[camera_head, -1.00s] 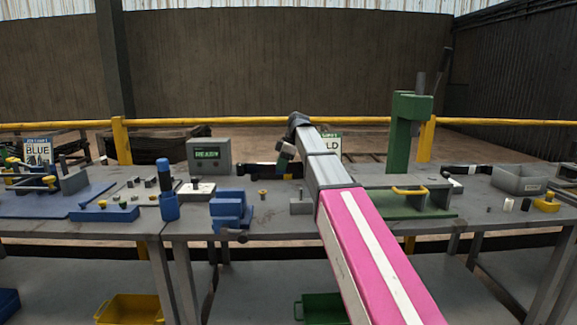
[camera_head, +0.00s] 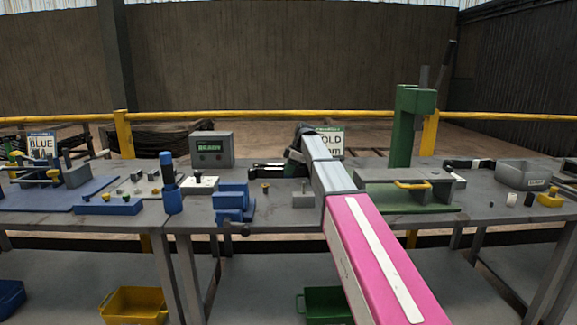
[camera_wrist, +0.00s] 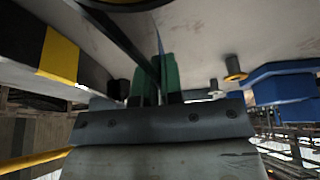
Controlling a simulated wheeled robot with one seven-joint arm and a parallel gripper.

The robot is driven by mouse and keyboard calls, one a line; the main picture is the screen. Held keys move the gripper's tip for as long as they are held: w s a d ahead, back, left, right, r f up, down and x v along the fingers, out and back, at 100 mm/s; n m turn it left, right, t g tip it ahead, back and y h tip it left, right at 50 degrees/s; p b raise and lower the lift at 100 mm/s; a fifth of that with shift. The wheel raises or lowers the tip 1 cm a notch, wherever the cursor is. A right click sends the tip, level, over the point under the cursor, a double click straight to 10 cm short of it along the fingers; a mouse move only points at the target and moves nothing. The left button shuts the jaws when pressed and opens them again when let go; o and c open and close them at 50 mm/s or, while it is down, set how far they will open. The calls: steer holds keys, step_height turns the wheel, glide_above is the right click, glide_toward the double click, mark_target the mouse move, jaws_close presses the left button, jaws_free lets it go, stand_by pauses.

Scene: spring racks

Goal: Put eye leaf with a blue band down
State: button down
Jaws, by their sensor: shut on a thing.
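In the wrist view my gripper (camera_wrist: 160,74) has green finger pads closed on a dark, thin leaf (camera_wrist: 122,36). The leaf runs from between the pads toward the upper left, close over the grey bench top. A thin blue edge (camera_wrist: 158,42) shows by the fingers; I cannot tell whether it is the band. A dark rounded shape is cut off at the top edge. In the head view my arm reaches over the bench (camera_head: 275,208) and hides most of the gripper and leaf. I cannot tell whether the leaf touches the bench.
A grey READY box (camera_head: 212,149), a blue block (camera_head: 232,202) and a dark piece (camera_head: 278,170) are left of my arm. A green press (camera_head: 406,130) stands right. A black-and-yellow bar (camera_wrist: 60,54) and a yellow-topped peg (camera_wrist: 234,66) are near the gripper.

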steer(key=shift+f, duration=0.6)
steer(key=c, duration=1.3)
jaws_free()
steer(key=shift+f, duration=0.15)
steer(key=shift+o, duration=0.2)
steer(key=v, duration=1.1)
steer(key=shift+d+r, duration=0.1)
steer(key=shift+r, duration=0.2)
steer(key=shift+d+r, duration=0.15)
steer(key=shift+r, duration=0.1)
steer(key=shift+s, duration=0.1)
